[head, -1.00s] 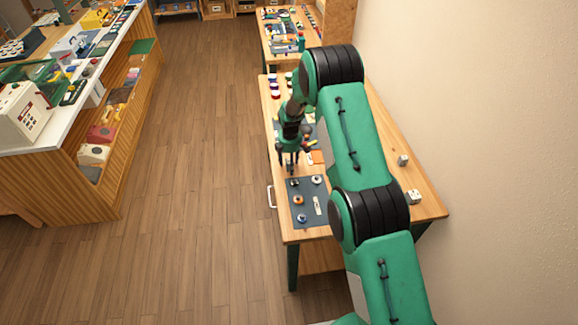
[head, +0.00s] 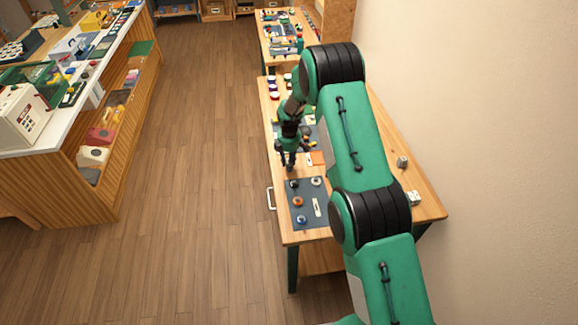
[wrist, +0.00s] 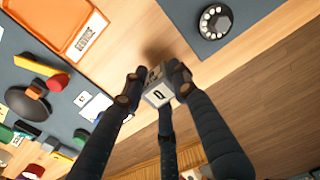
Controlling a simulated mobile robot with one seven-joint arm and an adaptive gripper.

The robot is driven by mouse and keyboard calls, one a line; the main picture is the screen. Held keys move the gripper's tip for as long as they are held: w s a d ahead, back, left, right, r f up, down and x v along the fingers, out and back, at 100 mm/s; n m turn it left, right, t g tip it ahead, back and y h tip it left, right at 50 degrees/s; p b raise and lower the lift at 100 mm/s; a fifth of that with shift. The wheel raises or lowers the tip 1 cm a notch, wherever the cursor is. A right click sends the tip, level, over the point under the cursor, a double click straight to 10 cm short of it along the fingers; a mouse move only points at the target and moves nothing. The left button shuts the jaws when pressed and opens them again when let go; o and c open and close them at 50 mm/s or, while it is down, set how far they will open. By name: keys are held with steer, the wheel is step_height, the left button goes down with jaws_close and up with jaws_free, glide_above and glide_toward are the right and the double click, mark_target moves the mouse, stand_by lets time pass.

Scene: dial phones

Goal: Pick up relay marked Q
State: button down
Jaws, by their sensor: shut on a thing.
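The relay marked Q (wrist: 158,95) is a small pale grey block with a black Q on a white face. In the wrist view it sits between the fingertips of my gripper (wrist: 156,88), which is shut on it. Wooden tabletop shows around it, between two dark mats. Whether it touches the table is hard to tell. In the head view my gripper (head: 288,164) points down near the left edge of the table (head: 276,222), and the relay is too small to make out there.
A dark mat (head: 310,220) with several dials lies nearer in the head view. In the wrist view a dial (wrist: 214,20) is at upper right. An orange tray (wrist: 92,14) and another mat with several parts lie at left. Two pale cubes (head: 403,161) (head: 414,198) stand right of my arm.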

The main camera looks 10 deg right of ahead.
step_height(320, 180, up, 8)
steer(key=shift+r, duration=0.25)
